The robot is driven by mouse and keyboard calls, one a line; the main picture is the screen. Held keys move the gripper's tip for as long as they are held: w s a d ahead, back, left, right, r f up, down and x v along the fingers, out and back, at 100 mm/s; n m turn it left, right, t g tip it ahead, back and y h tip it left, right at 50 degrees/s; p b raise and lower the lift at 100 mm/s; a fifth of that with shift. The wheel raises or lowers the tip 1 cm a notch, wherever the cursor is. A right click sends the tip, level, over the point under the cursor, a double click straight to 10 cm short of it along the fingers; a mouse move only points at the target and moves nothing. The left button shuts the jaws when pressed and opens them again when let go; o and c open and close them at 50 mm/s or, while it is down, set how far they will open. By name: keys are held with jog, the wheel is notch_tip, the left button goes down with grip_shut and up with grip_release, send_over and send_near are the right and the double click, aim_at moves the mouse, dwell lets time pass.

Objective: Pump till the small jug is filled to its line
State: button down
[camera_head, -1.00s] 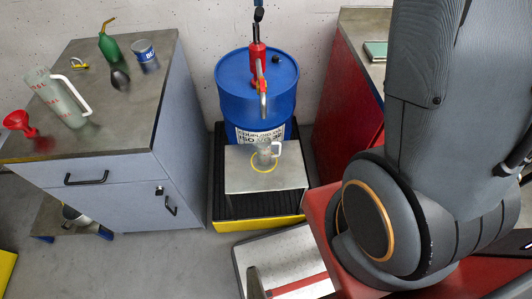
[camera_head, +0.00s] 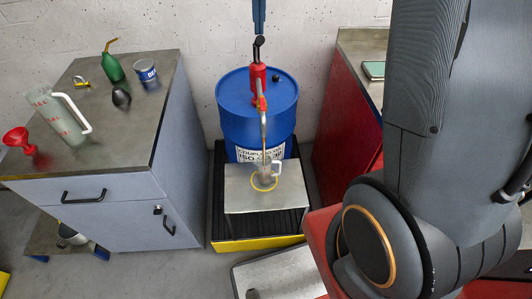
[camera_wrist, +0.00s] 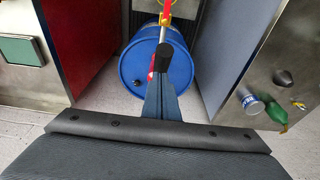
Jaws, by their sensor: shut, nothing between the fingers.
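The red hand pump (camera_head: 257,76) stands on the blue drum (camera_head: 240,118). Its dark handle (camera_head: 258,45) rises from the top. My gripper (camera_head: 259,24) is shut and empty, with its tips right at the handle's top end. In the wrist view, my closed fingers (camera_wrist: 164,94) meet the handle's black grip (camera_wrist: 166,58). The pump spout (camera_head: 263,120) points down over the small clear jug (camera_head: 266,172), and a thin brownish line runs from spout to jug. The jug stands upright inside a yellow ring on a metal stand (camera_head: 240,198). Its liquid level and fill line are too small to read.
A grey cabinet (camera_head: 110,150) at left carries a large measuring jug (camera_head: 58,118), red funnel (camera_head: 19,140), green oil can (camera_head: 113,68) and blue-white can (camera_head: 146,74). A red cabinet (camera_head: 345,115) stands at right. The drum stands in a black-and-yellow spill tray (camera_head: 255,243).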

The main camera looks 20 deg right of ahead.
jog(key=shift+s+a+f+b, duration=0.15)
jog(key=shift+f+b, duration=0.1)
jog(key=shift+f, duration=0.35)
jog(key=shift+s+d+f+b, duration=0.1)
jog(key=shift+s+f+b, duration=0.1)
jog(key=shift+f, duration=0.45)
jog(key=shift+s+a+f+b, duration=0.15)
jog(key=shift+f+b, duration=0.1)
jog(key=shift+f, duration=0.35)
notch_tip(320, 180, up, 17)
jog(key=w+p, duration=0.2)
jog(key=p, duration=0.6)
jog(key=shift+d, duration=0.25)
jog(key=s+f+n, duration=0.1)
jog(key=s+f, duration=0.7)
jog(key=s, duration=0.6)
jog(key=s+f+n, duration=0.1)
jog(key=s+f, duration=0.7)
jog(key=s, duration=0.6)
notch_tip(320, 180, down, 13)
jog(key=w+b, duration=0.1)
jog(key=b, duration=1)
jog(key=shift+w+a+r+g, duration=0.15)
jog(key=shift+w+r+g, duration=0.05)
jog(key=shift+w+g, duration=0.2)
